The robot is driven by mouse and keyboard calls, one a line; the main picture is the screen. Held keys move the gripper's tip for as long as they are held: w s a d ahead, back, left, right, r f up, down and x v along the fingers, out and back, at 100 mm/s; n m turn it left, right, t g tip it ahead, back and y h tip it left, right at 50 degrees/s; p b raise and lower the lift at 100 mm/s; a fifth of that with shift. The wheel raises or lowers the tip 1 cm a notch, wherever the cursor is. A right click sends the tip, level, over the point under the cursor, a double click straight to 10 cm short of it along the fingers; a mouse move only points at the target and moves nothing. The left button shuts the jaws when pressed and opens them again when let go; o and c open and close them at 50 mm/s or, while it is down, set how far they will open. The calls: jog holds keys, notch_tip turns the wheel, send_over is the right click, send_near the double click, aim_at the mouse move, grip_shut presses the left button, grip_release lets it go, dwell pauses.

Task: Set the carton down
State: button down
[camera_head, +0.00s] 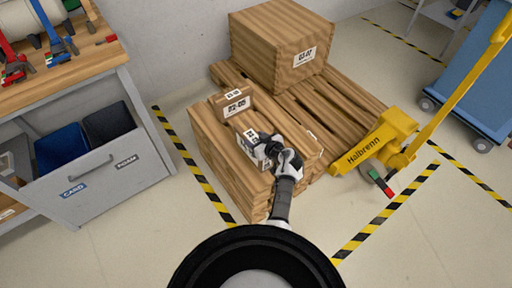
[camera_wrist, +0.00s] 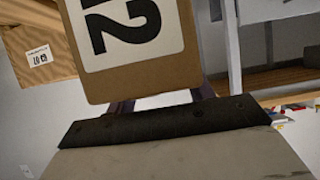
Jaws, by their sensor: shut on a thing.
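A brown carton (camera_wrist: 150,72) with a white label and large black characters fills the upper middle of the wrist view. My gripper (camera_head: 262,150) is shut on it. I cannot tell whether the carton touches the crate top. A small carton (camera_head: 226,108) marked like "02-05" stands at the crate's back left corner.
A slatted pallet (camera_head: 335,110) bears a larger box (camera_head: 270,50) behind. A yellow pallet truck (camera_head: 385,140) stands at right, a blue cart (camera_head: 465,75) beyond. A workbench (camera_head: 115,165) with bins is at left. Yellow-black tape (camera_head: 195,165) marks the floor.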

jog(key=shift+f+b, duration=0.45)
jog(key=shift+f, duration=1.95)
jog(key=c, duration=0.6)
grip_release()
jog(key=shift+f, duration=0.1)
jog(key=p+v, duration=0.1)
jog(key=v, duration=1.1)
